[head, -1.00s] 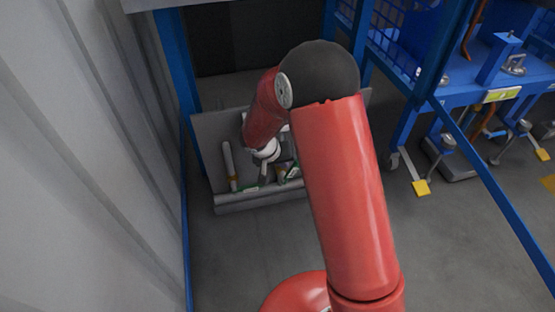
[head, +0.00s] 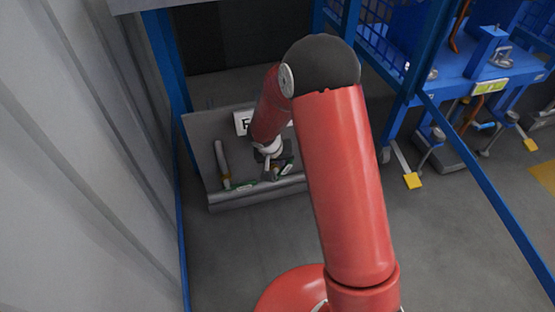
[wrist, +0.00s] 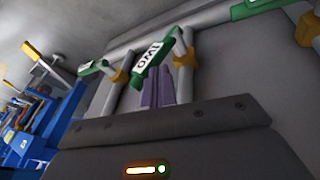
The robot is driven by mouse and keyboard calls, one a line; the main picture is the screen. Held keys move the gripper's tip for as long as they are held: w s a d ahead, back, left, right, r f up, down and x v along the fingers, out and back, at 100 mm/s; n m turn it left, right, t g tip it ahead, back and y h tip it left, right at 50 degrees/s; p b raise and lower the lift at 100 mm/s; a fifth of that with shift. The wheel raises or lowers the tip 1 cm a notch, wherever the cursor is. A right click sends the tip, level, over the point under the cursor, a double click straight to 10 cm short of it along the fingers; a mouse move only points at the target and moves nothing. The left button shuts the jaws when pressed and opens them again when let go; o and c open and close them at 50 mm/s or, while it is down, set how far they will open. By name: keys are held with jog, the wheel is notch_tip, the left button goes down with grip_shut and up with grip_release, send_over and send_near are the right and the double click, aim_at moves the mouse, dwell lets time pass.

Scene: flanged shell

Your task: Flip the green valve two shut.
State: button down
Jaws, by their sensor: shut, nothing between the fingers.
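My gripper (head: 270,172) is low at the grey panel (head: 207,165) in the head view. In the wrist view its two purplish fingers (wrist: 171,72) are together and empty. A green handle with a white tag (wrist: 148,55) lies slanted just beyond the fingertips; its upside-down lettering seems to read TWO. I cannot tell whether the fingers touch it.
A thick grey upright pipe (head: 221,160) stands on the panel's left. A blue post (head: 172,85) and pale corrugated wall (head: 90,150) bound the left. Blue shelving (head: 470,60) with metal fittings stands at the right. The floor before the panel is clear.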

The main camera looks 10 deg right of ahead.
jog(key=d+y+p, duration=0.1)
jog(key=p, duration=0.1)
jog(key=d+y+p, duration=0.2)
jog(key=p, duration=0.1)
jog(key=shift+w+r+m+g, duration=0.15)
jog(key=shift+m+g, duration=0.15)
jog(key=y+p, duration=0.1)
jog(key=p, duration=0.1)
jog(key=d+f+y+p, duration=0.1)
jog(key=p, duration=0.1)
jog(key=shift+w+d+y, duration=0.1)
jog(key=shift+d+y, duration=0.05)
jog(key=shift+y, duration=0.15)
jog(key=d+f+y, duration=0.1)
jog(key=f+y, duration=0.1)
jog(key=y, duration=0.1)
jog(key=d+f+g+y, duration=0.1)
jog(key=f+y, duration=0.1)
jog(key=shift+w+d+m, duration=0.3)
jog(key=shift+d+m, duration=0.05)
jog(key=shift+m, duration=0.05)
jog(key=shift+d+f+b, duration=0.15)
jog(key=shift+f+b, duration=0.05)
jog(key=shift+b, duration=0.1)
jog(key=v, duration=0.7)
jog(key=shift+r, duration=0.45)
